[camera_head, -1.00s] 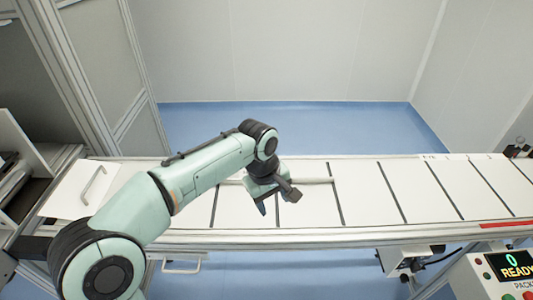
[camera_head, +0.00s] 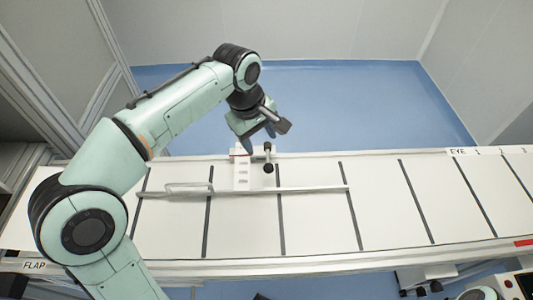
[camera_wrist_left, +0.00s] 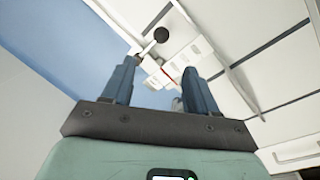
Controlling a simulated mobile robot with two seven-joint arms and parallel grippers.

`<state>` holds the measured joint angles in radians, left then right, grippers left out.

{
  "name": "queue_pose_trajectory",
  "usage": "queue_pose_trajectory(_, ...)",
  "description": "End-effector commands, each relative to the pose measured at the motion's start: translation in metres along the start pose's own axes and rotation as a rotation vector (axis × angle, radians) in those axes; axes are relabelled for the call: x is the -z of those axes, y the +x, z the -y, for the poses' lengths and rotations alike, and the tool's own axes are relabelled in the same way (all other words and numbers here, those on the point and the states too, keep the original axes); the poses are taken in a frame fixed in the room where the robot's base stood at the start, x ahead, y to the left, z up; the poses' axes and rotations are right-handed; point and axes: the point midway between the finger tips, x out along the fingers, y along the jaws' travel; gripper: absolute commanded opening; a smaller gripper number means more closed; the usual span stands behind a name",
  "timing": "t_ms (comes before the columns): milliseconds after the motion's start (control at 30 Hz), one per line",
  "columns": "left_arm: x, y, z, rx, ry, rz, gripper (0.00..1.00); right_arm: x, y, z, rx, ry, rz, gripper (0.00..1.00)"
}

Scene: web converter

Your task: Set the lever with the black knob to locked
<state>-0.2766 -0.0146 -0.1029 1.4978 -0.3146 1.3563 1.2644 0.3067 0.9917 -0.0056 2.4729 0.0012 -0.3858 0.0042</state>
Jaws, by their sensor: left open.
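The lever's black knob (camera_head: 268,168) shows in the head view beside a small white plate (camera_head: 241,180) with dark slot-like marks, at the far edge of the white bed. In the left wrist view the black knob (camera_wrist_left: 161,34) sits on a short pale rod, beyond the fingertips. My left gripper (camera_head: 259,138) is open and empty, just beyond and above the lever in the head view. Its two fingers (camera_wrist_left: 158,70) stand apart in the wrist view, with the knob not between them. The plate's lettering is too small to read.
A long pale bar (camera_head: 310,189) with a handle (camera_head: 188,187) runs across the white bed (camera_head: 320,225) near the plate. The panels right of the lever are clear. A label strip reading EYE (camera_head: 458,152) is at the far right. Blue floor (camera_head: 350,110) lies behind.

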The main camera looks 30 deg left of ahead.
Motion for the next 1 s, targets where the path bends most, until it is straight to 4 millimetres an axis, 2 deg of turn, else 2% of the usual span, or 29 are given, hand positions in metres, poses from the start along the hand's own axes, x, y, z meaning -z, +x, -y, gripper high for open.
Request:
queue_pose_trajectory(167,0.0,0.023,0.001,0.005,0.0,0.002,0.58,-0.001,0.005,-0.003,-0.001,0.002,0.003,0.58)
queue_pose_trajectory(400,0.0,0.074,0.001,0.006,0.0,0.002,0.58,-0.002,0.015,-0.006,-0.002,0.003,0.006,0.58)
queue_pose_trajectory(600,-0.001,0.11,0.001,0.005,0.0,0.002,0.58,-0.002,0.02,-0.008,-0.003,0.003,0.007,0.58)
queue_pose_trajectory(800,0.0,0.129,0.001,0.002,0.0,0.001,0.58,-0.002,0.022,-0.009,-0.003,0.003,0.008,0.58)
queue_pose_trajectory(1000,0.0,0.133,0.0,0.001,0.0,0.001,0.58,-0.002,0.022,-0.009,-0.003,0.003,0.008,0.58)
